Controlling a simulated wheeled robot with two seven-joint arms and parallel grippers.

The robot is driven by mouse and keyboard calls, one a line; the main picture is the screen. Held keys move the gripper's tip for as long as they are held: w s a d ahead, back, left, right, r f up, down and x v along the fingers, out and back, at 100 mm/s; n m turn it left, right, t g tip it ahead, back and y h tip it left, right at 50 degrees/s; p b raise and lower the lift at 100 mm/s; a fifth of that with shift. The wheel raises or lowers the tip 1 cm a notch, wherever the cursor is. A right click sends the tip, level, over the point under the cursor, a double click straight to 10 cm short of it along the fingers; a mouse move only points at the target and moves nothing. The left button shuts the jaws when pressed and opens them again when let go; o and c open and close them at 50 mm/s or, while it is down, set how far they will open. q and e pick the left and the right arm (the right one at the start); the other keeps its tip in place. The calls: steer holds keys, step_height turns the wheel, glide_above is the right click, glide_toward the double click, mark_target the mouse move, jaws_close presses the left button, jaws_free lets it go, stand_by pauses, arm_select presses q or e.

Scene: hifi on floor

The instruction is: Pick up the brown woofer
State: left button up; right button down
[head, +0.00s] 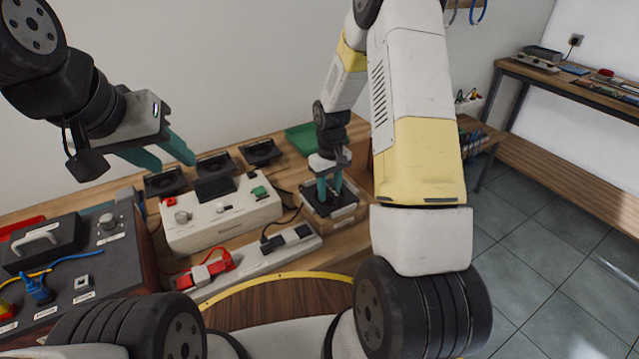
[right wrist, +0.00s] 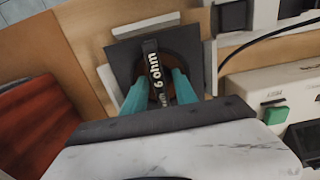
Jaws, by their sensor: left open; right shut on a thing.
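The brown woofer (right wrist: 183,57) shows in the right wrist view as a brown round part in a black square frame, with a black bar marked "6 ohm" across it. In the head view its black frame (head: 318,206) sits low at a pale, box-like holder on the bench, partly hidden by my gripper. My right gripper (right wrist: 158,92) is shut on the woofer at the bar, one teal finger on each side; it also shows in the head view (head: 329,190). My left gripper (head: 172,162) is open and empty, above the left end of the row of black speakers.
A white device (head: 222,217) with a green button and a power strip (head: 262,254) lie left of the woofer. A green box (head: 301,138) stands behind. A dark control panel (head: 85,262) is at left.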

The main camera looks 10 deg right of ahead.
stand_by(0.3)
step_height(320, 180, up, 10)
steer(key=shift+w+r, duration=0.1)
steer(key=shift+r, duration=0.55)
